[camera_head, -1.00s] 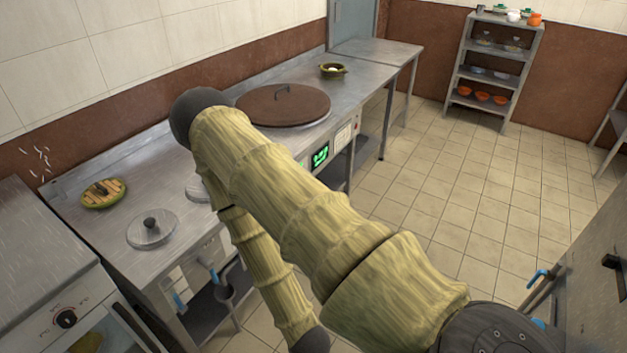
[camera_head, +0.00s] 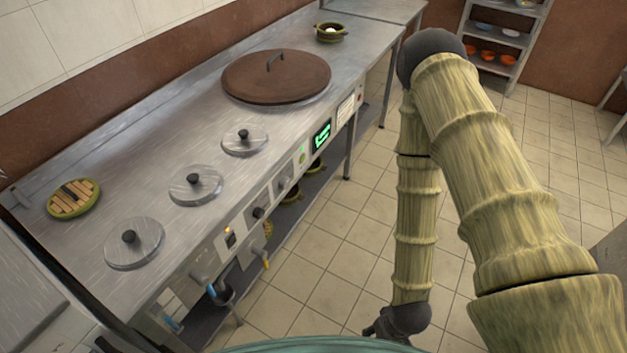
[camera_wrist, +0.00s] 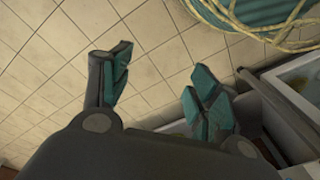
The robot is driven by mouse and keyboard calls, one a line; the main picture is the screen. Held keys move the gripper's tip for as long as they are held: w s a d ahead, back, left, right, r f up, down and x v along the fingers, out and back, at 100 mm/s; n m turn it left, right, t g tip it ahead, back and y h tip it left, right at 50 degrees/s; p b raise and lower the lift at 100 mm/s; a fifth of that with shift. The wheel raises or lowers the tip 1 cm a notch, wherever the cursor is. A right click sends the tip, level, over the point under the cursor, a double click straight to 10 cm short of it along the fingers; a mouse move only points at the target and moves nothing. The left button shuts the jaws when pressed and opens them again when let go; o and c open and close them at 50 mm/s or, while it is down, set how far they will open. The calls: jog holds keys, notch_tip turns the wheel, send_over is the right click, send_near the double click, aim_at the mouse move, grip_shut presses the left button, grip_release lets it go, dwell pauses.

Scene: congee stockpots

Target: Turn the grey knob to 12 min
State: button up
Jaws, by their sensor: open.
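In the wrist view my gripper (camera_wrist: 160,72) is open and empty, its two teal-padded fingers spread above the tiled floor. In the head view my arm reaches down on the right, apart from the counter, and its lower end is near the bottom edge. The steel counter's front panel carries small knobs, among them a dark one (camera_head: 258,212) and a greyish one (camera_head: 281,184). I cannot tell for certain which is the task's grey knob, and no minute marks are readable. A green-lit display (camera_head: 322,136) is further along the panel.
The steel counter (camera_head: 130,180) bears several lidded wells, a large brown lid (camera_head: 276,76) and a green pot (camera_head: 331,32). Taps with blue and yellow handles jut from its front. Tiled floor (camera_head: 345,240) is clear between counter and arm. A shelf (camera_head: 500,40) stands at the back.

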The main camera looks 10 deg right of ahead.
jog(key=w+a+f+n+t+y+b, duration=0.2)
jog(key=w+a+f+n+b, duration=0.1)
jog(key=w, duration=0.4)
jog(key=w+a+f+n+t+y+b, duration=0.1)
jog(key=w+a+f+n+b, duration=0.1)
jog(key=w+a+n+b, duration=0.3)
jog(key=n+t+y+b, duration=0.5)
jog(key=n+y+b, duration=0.9)
jog(key=n, duration=1.4)
send_near(288, 184)
jog(key=w+a+b, duration=0.1)
jog(key=a, duration=0.1)
jog(key=w+a+r+h+b, duration=0.1)
jog(key=a, duration=0.2)
jog(key=w+a+h+b, duration=0.1)
jog(key=a, duration=0.1)
jog(key=shift+w+a+r+b, duration=0.3)
jog(key=shift+w+a+b, duration=0.1)
jog(key=shift+c, duration=0.2)
jog(key=c, duration=1)
